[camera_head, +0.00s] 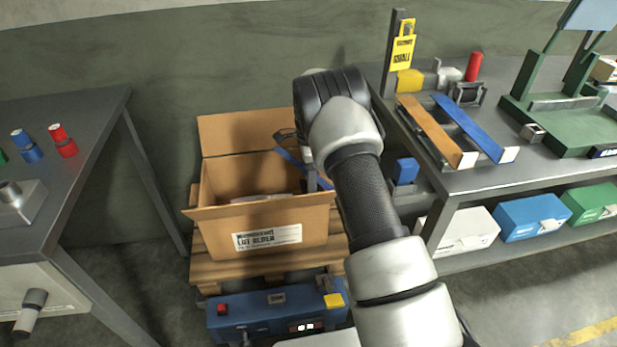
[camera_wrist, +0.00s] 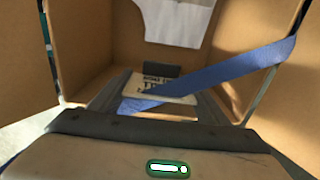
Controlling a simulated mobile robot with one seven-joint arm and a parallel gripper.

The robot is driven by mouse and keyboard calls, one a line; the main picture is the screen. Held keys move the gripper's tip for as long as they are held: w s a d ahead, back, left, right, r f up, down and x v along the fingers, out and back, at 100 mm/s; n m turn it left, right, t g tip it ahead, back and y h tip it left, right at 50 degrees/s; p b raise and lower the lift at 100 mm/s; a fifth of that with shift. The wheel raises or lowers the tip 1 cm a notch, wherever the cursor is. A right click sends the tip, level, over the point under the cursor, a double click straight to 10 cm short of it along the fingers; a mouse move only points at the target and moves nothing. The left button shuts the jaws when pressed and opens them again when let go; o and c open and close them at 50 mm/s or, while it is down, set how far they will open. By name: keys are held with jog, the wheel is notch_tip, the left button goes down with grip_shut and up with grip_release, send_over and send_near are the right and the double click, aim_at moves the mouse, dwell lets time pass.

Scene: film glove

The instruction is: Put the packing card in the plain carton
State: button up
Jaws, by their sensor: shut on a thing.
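The open cardboard carton (camera_head: 220,222) stands on a wooden pallet, with a printed white label on its front and its back flap raised. In the wrist view the blue strip (camera_wrist: 235,68) runs up to the right, beside a white printed tag (camera_wrist: 155,88) between the fingers (camera_wrist: 160,82). Cardboard walls surround the gripper there. My arm hides the carton's right back corner.
A pale sheet (camera_head: 262,198) lies inside the carton. A blue machine (camera_head: 265,312) stands in front of the pallet (camera_head: 230,270). The right bench (camera_head: 490,178) holds an orange strip (camera_head: 436,130) and another blue strip (camera_head: 475,127). A grey table (camera_head: 85,115) stands at left.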

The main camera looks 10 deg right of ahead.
jog(key=shift+f+b, duration=1.65)
jog(key=shift+f, duration=2.2)
jog(key=o, duration=1.1)
jog(key=shift+o, duration=0.2)
notch_tip(320, 180, up, 17)
jog(key=p, duration=0.4)
jog(key=shift+r, duration=0.15)
jog(key=shift+r, duration=0.1)
